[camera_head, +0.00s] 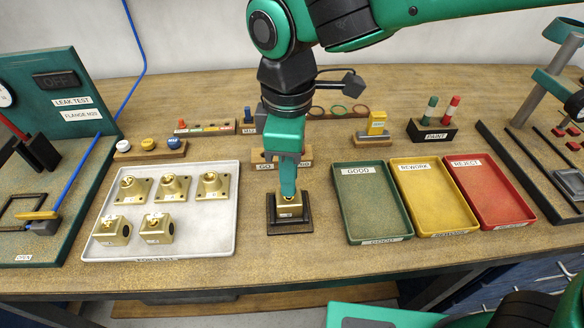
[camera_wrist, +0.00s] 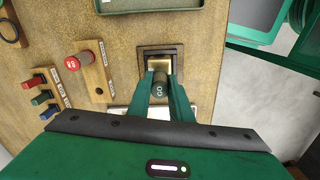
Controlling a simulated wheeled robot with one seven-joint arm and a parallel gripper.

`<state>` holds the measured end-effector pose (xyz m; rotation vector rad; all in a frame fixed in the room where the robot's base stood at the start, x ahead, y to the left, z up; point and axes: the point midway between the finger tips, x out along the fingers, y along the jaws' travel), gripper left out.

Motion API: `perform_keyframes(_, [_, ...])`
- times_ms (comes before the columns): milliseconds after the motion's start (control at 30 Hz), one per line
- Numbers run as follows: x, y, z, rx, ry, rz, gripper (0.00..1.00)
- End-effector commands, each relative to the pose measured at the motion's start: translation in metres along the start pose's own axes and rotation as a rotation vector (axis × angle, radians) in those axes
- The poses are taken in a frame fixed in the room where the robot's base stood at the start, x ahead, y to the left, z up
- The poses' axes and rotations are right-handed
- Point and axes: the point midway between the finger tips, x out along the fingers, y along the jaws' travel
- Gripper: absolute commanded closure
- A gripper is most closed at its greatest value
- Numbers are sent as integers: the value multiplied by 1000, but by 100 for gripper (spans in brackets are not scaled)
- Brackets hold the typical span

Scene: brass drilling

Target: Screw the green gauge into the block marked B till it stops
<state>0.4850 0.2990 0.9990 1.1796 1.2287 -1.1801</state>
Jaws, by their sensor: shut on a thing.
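My gripper (camera_head: 288,190) points straight down over a brass block (camera_head: 290,212) in a black square holder at the table's middle. In the wrist view, my gripper (camera_wrist: 160,90) is shut on the gauge (camera_wrist: 159,86), a dark green-grey handle marked GO. The gauge is in line with the brass block (camera_wrist: 160,62) beyond it. Its lower end is hidden, so I cannot tell whether its thread is in the bore or how deep. The small label on the block's front is too small to read.
A wooden gauge stand (camera_head: 262,166) is just behind the holder; a red-topped gauge (camera_wrist: 84,60) stands in it. A white tray (camera_head: 160,254) with several brass parts is left. Green (camera_head: 345,205), yellow (camera_head: 402,200) and red (camera_head: 505,222) trays are right.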

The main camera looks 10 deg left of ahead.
Motion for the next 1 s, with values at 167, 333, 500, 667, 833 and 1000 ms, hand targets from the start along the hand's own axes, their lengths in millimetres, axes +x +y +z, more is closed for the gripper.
perform_keyframes(167, [2,0,0,0,0,0,100])
perform_keyframes(333, [4,0,0,1,0,0,100])
perform_keyframes(500, [3,0,0,1,0,0,100])
perform_keyframes(667, [4,0,0,1,0,0,100])
perform_keyframes(833, [5,0,1,1,-1,-1,100])
perform_keyframes(1000, [7,0,1,1,-1,-1,100])
